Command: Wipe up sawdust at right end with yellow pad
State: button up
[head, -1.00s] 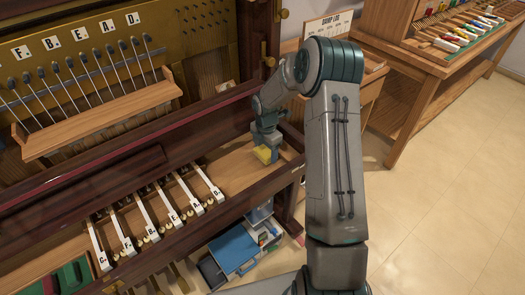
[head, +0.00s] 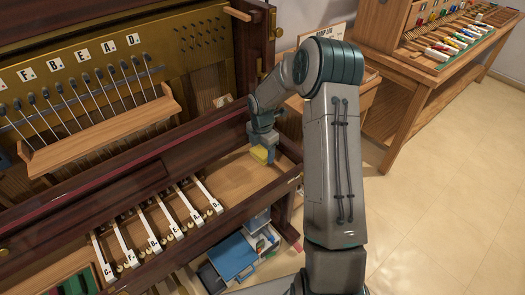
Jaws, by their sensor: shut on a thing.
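My gripper (head: 262,145) is shut on the yellow pad (head: 260,155) at the right end of the wooden key bed (head: 240,178). The pad is low over the bed or on it; I cannot tell whether it touches. The bare wood beside the pad looks clean at this size, and I cannot make out any sawdust. My gripper and the pad hide part of the bed's right end.
White lettered keys (head: 160,230) stand in a row left of the pad. A dark rail (head: 130,150) runs behind the bed. A blue box (head: 232,256) sits on the floor below. A workbench (head: 430,70) with coloured pieces stands at the back right.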

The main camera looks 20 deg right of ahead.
aim_at(262, 151)
jog(key=shift+r+p, duration=1.2)
jog(key=shift+r, duration=0.3)
